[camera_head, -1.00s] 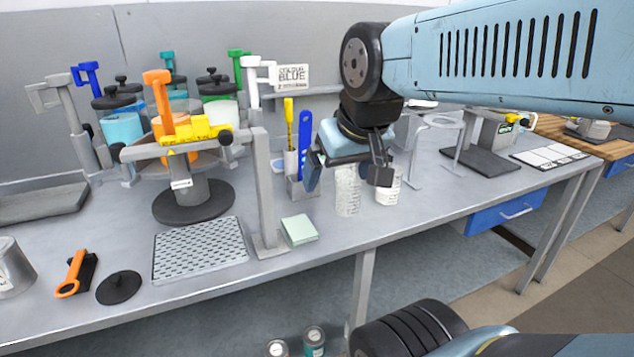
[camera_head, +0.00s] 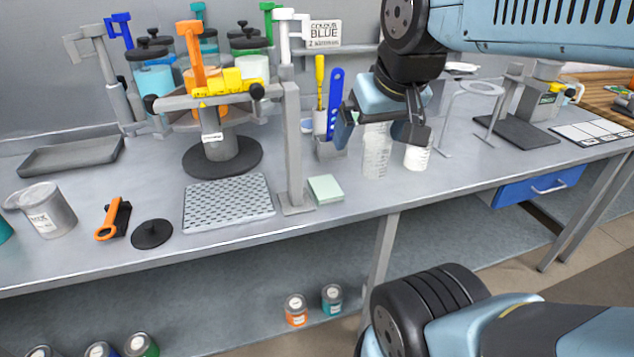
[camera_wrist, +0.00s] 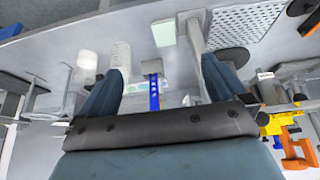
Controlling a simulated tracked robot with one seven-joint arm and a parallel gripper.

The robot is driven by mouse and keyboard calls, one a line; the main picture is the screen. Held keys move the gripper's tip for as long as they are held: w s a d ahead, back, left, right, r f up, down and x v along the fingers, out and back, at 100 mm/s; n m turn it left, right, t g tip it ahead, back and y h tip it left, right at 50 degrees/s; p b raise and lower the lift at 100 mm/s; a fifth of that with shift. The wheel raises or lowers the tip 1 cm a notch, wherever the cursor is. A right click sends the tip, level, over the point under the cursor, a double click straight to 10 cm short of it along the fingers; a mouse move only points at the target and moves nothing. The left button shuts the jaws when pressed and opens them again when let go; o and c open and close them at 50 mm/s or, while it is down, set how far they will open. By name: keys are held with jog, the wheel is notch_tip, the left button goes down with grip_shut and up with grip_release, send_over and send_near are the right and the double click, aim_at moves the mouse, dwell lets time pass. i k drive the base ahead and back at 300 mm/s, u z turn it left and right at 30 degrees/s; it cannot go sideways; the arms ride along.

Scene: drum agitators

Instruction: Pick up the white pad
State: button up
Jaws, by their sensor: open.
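A small square pad (camera_head: 325,189), pale mint-white on top, lies flat on the grey bench near its front edge, just right of the foot of a grey post. It also shows in the wrist view (camera_wrist: 164,32), at the top centre. My gripper (camera_head: 376,133) is in the air above the bench, up and to the right of the pad in the head view, and apart from it. Its two fingers are spread with nothing held between them; they also show in the wrist view (camera_wrist: 162,78).
The grey post (camera_head: 292,150) and a perforated tray (camera_head: 228,203) stand left of the pad. A holder with a blue spatula (camera_head: 334,103) is behind it. The bench directly right of the pad is clear.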

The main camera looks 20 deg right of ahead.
aim_at(325, 189)
jog(key=u, duration=0.2)
jog(key=i, duration=0.15)
jog(key=z, duration=2.8)
jog(key=k, duration=1)
jog(key=u, duration=0.6)
jog(key=k, duration=0.55)
jog(key=u, duration=0.8)
